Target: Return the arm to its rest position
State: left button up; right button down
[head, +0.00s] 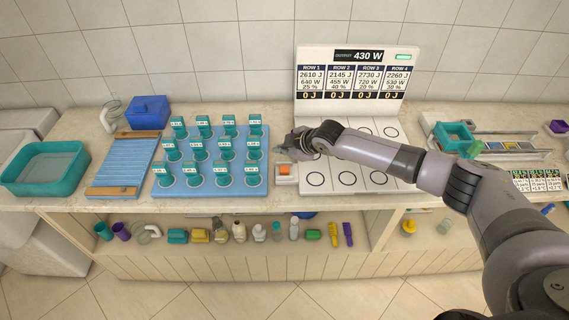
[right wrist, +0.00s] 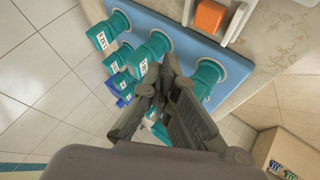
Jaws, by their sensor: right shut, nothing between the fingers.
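My right arm (head: 400,160) reaches in from the right over the counter in the head view. Its gripper (head: 280,149) is at the right edge of the blue mat (head: 207,189), beside the rightmost teal bottles (head: 253,151). In the right wrist view the gripper (right wrist: 150,108) has its fingers together with nothing between them. Teal labelled bottles (right wrist: 154,46) stand on the mat beyond and around the fingers there. Whether the fingers touch any bottle is unclear. My left gripper is not in view.
An orange block (head: 284,169) sits by the panel with circles (head: 345,178), below a display board (head: 355,75). A teal basin (head: 45,168), blue ribbed board (head: 126,165) and blue box (head: 147,112) are at left. A teal tray (head: 454,137) is at right. Small items fill the shelf below.

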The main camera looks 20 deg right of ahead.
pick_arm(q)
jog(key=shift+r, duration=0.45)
pick_arm(e)
jog(key=shift+r, duration=0.5)
